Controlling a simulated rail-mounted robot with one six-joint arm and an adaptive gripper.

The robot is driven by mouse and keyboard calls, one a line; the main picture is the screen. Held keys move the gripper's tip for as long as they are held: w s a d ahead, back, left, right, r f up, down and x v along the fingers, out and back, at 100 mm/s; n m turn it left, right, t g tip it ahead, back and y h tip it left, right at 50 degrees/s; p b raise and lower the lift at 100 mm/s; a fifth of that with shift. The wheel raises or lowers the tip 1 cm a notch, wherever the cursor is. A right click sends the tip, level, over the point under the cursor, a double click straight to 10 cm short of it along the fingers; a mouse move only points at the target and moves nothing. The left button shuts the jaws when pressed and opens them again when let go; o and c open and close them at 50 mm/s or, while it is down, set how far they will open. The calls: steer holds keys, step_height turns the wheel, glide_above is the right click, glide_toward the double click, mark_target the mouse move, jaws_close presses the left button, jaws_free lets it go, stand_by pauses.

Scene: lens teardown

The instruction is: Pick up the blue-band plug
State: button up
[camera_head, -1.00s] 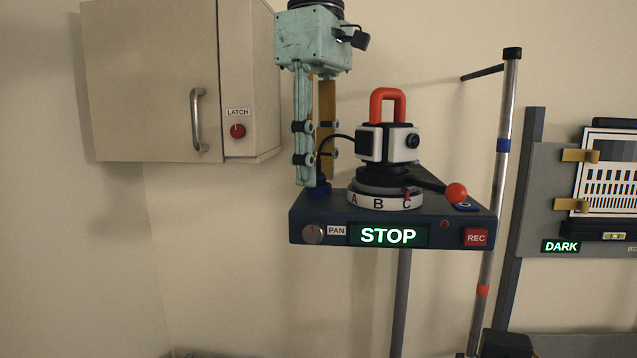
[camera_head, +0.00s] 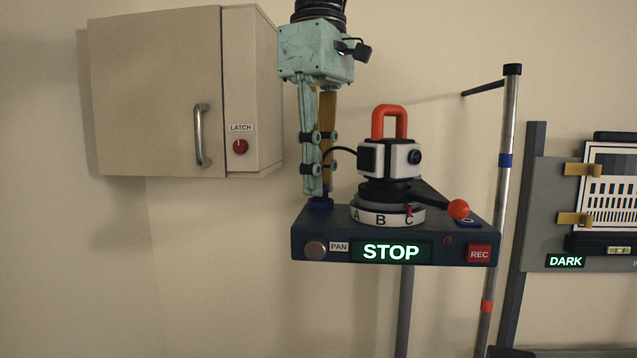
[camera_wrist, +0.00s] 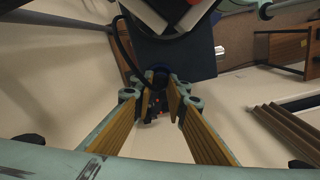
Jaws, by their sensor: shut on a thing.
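The blue plug (camera_head: 320,204) sits at the left end of the dark blue device deck, beside the lettered turntable. My gripper (camera_head: 319,188) points down onto it from above, with its fingers close together and shut on the plug. In the wrist view my fingertips (camera_wrist: 160,92) stand on either side of the dark blue plug (camera_wrist: 159,76). A black cable (camera_head: 340,150) runs from the white and black camera (camera_head: 388,158) down behind my fingers; its lower end is hidden. Most of the plug is covered by my fingertips.
The camera with its red handle (camera_head: 389,122) stands close right of my fingers on the A-B-C ring (camera_head: 381,219). A red-knobbed lever (camera_head: 459,209) and a metal pole (camera_head: 500,180) are further right. A beige cabinet (camera_head: 157,95) hangs left.

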steer(key=shift+r, duration=1.3)
steer(key=shift+s+r, duration=0.1)
steer(key=s+d+r+b, duration=0.1)
steer(key=s+b, duration=0.1)
steer(key=s, duration=1.3)
steer(key=shift+s+d+r, duration=0.15)
steer(key=shift+s+r, duration=0.1)
steer(key=shift+s, duration=0.1)
steer(key=shift+d, duration=0.1)
